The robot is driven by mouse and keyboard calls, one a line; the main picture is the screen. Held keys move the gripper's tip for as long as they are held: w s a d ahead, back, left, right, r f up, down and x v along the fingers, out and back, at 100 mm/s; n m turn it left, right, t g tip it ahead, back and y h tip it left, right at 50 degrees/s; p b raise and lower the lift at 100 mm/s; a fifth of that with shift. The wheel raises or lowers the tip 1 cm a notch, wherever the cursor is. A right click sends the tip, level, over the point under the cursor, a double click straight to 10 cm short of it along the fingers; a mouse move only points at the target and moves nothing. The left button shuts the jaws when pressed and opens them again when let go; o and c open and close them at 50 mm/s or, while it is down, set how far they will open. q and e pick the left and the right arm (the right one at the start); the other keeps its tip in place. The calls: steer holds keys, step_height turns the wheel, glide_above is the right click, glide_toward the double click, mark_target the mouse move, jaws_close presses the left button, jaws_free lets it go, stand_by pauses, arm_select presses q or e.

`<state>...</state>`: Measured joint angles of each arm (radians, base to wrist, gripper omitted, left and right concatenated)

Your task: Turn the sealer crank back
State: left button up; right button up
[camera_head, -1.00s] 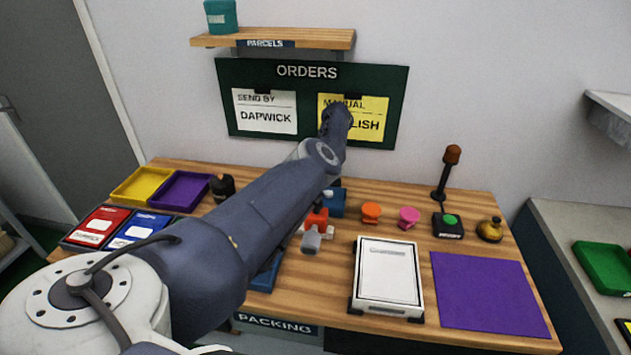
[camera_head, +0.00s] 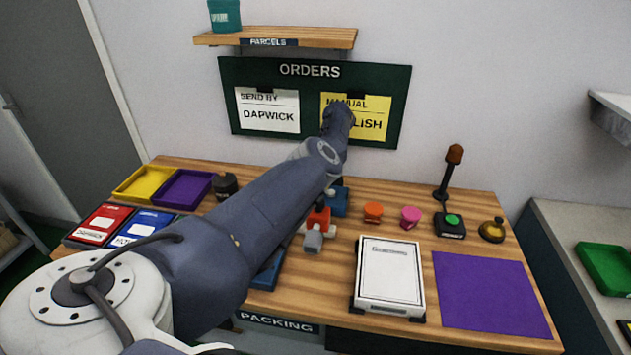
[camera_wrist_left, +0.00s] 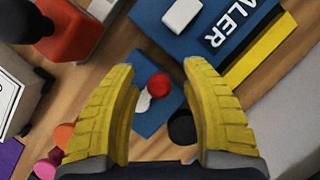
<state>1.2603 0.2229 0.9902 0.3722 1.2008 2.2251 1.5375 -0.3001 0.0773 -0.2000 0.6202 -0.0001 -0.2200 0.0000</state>
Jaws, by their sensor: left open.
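The blue sealer (camera_wrist_left: 160,34), with part of its name label showing, fills the top of the left wrist view. My left gripper (camera_wrist_left: 158,66) is open, its yellow fingers spread with nothing gripped. A small red knob (camera_wrist_left: 159,84) shows between the fingers, over a smaller blue part (camera_wrist_left: 150,122). A black round piece (camera_wrist_left: 183,128) is beside the right finger. I cannot tell for sure which piece is the crank handle. In the head view my left arm hides the gripper and most of the sealer; a blue edge (camera_head: 268,272) shows below the arm. My right gripper is not in view.
A red device with a grey end (camera_head: 317,228) stands close to my arm. An orange stamp (camera_head: 373,211), a pink stamp (camera_head: 410,216), a white box (camera_head: 390,275) and a purple mat (camera_head: 490,290) lie to the right. Yellow (camera_head: 147,182) and purple (camera_head: 182,190) trays stand left.

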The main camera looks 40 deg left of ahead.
arm_select(q)
steer(key=shift+r, duration=5)
